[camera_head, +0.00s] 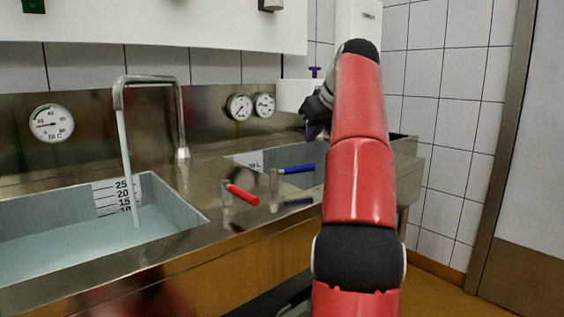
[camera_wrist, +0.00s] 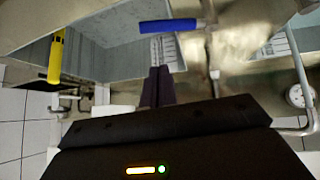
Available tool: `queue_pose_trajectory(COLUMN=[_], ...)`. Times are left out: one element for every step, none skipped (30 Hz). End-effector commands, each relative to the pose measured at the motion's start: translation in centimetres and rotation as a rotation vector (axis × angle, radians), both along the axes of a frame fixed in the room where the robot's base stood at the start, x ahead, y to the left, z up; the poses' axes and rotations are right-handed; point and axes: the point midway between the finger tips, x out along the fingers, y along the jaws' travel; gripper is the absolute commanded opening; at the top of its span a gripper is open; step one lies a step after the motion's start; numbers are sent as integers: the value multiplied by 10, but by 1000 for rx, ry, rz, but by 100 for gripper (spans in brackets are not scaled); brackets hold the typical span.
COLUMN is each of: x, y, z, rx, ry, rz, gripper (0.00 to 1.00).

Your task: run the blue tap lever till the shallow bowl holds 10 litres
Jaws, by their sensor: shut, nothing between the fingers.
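The blue tap lever (camera_head: 297,170) sticks out at the counter's front edge, right of a red lever (camera_head: 242,194). In the wrist view the blue lever (camera_wrist: 168,26) lies just beyond my purple fingertips, with a visible gap. My gripper (camera_head: 312,130) is above the right basin (camera_head: 240,158), partly hidden by my arm; its fingers (camera_wrist: 157,82) are together and empty. A stream from the steel tap (camera_head: 122,100) falls into the left basin (camera_head: 180,205). Its water (camera_head: 70,245) stands near the 10 mark, below 15. I cannot tell which basin is the shallow bowl.
Round dials (camera_head: 50,123) are on the back panel. A yellow lever (camera_wrist: 55,57) shows at the left in the wrist view. The right basin has a scale (camera_wrist: 165,48) on its wall. A tiled wall and door stand at the right.

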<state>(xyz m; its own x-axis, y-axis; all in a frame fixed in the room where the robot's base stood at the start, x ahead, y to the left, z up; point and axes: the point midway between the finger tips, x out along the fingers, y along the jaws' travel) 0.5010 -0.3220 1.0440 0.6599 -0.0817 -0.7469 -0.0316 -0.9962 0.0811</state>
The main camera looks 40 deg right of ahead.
Motion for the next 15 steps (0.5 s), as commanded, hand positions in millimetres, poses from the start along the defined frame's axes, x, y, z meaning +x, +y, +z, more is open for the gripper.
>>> queue_pose_trajectory(x=[5, 6, 8, 9, 10, 12, 13, 14, 17, 20, 22, 27, 30, 35, 41], y=[-2, -3, -4, -5, -5, -6, -6, -6, -6, -7, -7, -8, -8, -9, -10], z=[2, 2, 3, 3, 3, 3, 2, 0, -3, -5, -9, -14, -18, -23, -29], rx=[24, 39, 54, 62, 68, 75, 78, 79, 80, 80, 81, 81, 82, 82, 82], ry=[-11, -16, -22, -27, -30, -33, -34, -33, -34, -34, -32, -32, -31, -32, -31], rz=[-55, -86, -118, -136, -149, -161, -164, -166, -167, -165, -165, -165, -164, -164, -163], gripper=[0, 0, 0, 0, 0, 0, 0, 0, 0, 0, 0, 0, 0, 0, 0])
